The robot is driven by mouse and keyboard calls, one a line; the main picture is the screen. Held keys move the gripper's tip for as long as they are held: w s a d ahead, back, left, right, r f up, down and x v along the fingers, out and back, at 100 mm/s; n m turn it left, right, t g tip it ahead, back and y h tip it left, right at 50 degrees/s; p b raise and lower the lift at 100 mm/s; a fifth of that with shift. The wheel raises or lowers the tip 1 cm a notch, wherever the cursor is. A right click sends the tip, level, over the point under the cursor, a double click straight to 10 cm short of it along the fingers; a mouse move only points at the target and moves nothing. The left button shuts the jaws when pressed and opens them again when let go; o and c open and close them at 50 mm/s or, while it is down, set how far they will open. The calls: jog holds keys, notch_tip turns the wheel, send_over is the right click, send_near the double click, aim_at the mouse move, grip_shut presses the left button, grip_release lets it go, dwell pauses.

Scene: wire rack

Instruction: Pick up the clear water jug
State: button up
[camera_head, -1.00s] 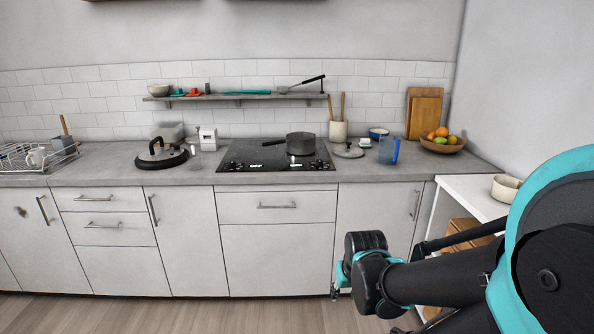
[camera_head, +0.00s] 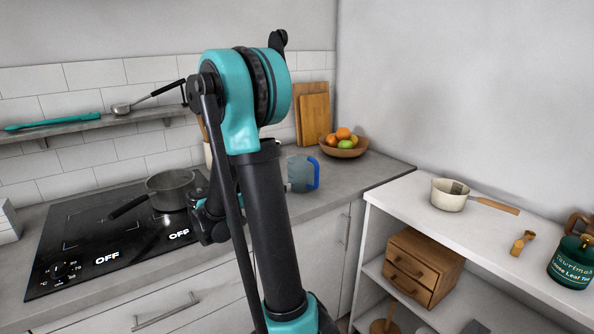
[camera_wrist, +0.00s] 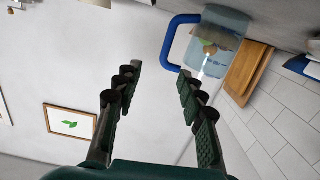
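The clear water jug (camera_head: 298,173) has a bluish see-through body and a blue handle. It stands on the counter (camera_head: 340,190), partly behind my arm in the head view. In the wrist view the jug (camera_wrist: 218,35) appears at the top, beyond the fingertips and right of centre, with its blue handle facing left. My gripper (camera_wrist: 160,78) is open and empty, its fingers wide apart and not touching the jug. In the head view my gripper is mostly hidden behind my arm.
A fruit bowl (camera_head: 345,152) and wooden cutting boards (camera_head: 314,115) are near the jug at the back. A dark pot (camera_head: 170,188) sits on the stove (camera_head: 85,240) to the left. A white shelf unit (camera_head: 400,206) stands at right, holding a small saucepan (camera_head: 449,196).

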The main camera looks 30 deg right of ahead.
jog(key=w, duration=0.1)
jog(key=m, duration=0.1)
send_near(317, 169)
jog(key=shift+h, duration=0.4)
jog(key=d, duration=0.5)
jog(key=shift+w+f, duration=0.3)
jog(key=shift+w+d+f, duration=0.1)
jog(key=shift+w+d, duration=0.05)
jog(key=shift+d, duration=0.75)
jog(key=shift+w+d+f, duration=0.1)
jog(key=shift+w+d, duration=0.1)
jog(key=shift+d, duration=0.75)
jog(key=shift+w+d+f, duration=0.1)
jog(key=shift+w+d, duration=0.05)
jog(key=shift+d, duration=0.75)
jog(key=shift+c, duration=0.5)
grip_shut()
jog(key=shift+r, duration=0.1)
